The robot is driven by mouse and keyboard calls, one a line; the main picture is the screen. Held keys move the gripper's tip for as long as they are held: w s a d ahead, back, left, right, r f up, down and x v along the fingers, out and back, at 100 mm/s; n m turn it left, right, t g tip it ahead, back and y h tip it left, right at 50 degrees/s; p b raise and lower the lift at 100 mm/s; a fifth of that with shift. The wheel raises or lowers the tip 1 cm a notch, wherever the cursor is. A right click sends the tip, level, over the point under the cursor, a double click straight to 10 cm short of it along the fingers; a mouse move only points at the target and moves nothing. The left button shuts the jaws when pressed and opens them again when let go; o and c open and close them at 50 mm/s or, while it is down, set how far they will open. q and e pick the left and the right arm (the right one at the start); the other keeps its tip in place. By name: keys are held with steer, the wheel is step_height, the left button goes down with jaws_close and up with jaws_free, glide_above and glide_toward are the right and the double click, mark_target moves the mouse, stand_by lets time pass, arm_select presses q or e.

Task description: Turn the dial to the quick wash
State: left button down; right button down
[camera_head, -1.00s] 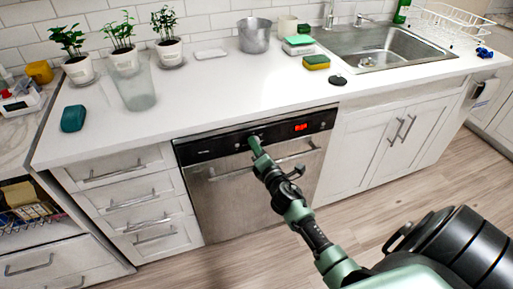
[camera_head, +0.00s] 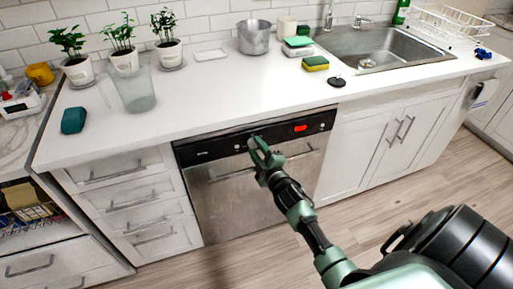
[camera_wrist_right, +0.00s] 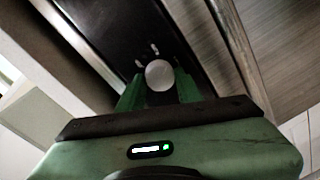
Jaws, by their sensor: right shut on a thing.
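The dishwasher (camera_head: 222,205) has a steel door and a black control panel (camera_head: 207,148) along its top, with a lit red display (camera_head: 300,128) on the right. My right gripper (camera_head: 259,147) reaches the middle of the panel; it hides most of the dial in the head view. In the right wrist view the round, pale dial (camera_wrist_right: 159,75) sits between the two green fingertips of my right gripper (camera_wrist_right: 160,86), which is shut on it. Small light marks (camera_wrist_right: 154,48) show on the black panel by the dial. Its setting cannot be read. My left gripper is out of view.
A door handle (camera_head: 230,174) runs below the panel, close under my right gripper. The white counter (camera_head: 215,95) overhangs above. Drawers (camera_head: 130,205) flank the dishwasher on the left, and sink cabinets (camera_head: 375,150) on the right. The floor in front is clear.

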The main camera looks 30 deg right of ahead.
steer(key=m, duration=0.5)
steer(key=shift+f+m+p, duration=0.1)
steer(key=shift+m+p, duration=0.2)
steer(key=shift+p, duration=0.05)
stand_by(0.5)
steer(key=c, duration=1)
jaws_free()
steer(key=shift+o, duration=0.2)
steer(key=shift+s, duration=0.1)
steer(key=s+a, duration=0.1)
steer(key=s, duration=0.6)
steer(key=shift+s, duration=0.3)
steer(key=shift+a, duration=0.1)
